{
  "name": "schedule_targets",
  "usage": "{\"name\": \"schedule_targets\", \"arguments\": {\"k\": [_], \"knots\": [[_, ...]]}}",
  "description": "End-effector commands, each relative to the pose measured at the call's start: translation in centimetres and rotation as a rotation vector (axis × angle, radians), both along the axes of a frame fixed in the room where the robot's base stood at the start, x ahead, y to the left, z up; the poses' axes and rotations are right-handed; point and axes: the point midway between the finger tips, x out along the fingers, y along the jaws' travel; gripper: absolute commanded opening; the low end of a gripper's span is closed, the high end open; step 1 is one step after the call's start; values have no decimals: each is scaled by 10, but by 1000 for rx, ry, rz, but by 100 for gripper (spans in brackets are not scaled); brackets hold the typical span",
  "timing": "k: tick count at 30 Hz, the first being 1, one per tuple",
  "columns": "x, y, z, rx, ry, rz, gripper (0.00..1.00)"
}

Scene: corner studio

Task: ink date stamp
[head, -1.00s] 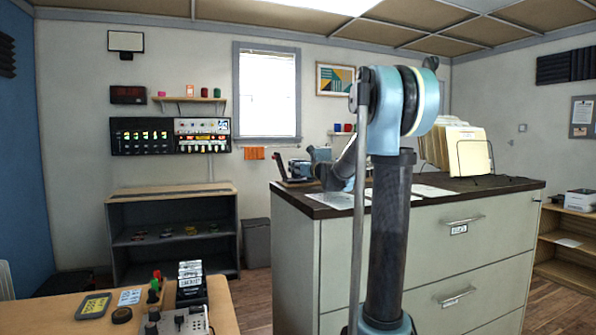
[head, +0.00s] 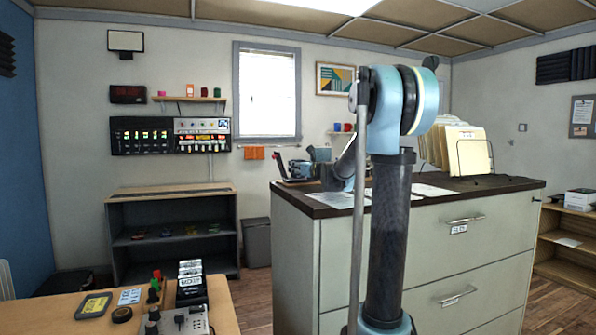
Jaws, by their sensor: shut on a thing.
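My arm reaches over the dark top of the filing cabinet (head: 455,196) toward its far left corner. My gripper (head: 299,168) is small and partly hidden there behind my own wrist links. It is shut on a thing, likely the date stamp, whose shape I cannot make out. Right by it at the left is a dark upright flap with some red (head: 279,164), perhaps the raised lid of an ink pad, with a low flat base below. I cannot tell whether the held thing touches the pad.
White papers (head: 336,200) lie on the cabinet top in front of the gripper, partly behind my arm. A wire rack of folders (head: 470,155) stands at the back right. A wooden table (head: 60,312) with small devices is at lower left.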

Motion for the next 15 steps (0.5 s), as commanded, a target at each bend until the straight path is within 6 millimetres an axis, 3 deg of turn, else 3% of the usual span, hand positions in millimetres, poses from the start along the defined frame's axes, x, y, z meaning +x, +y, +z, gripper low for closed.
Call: {"name": "schedule_targets", "arguments": {"k": [15], "knots": [[0,0,26,0,0,0,10]]}}
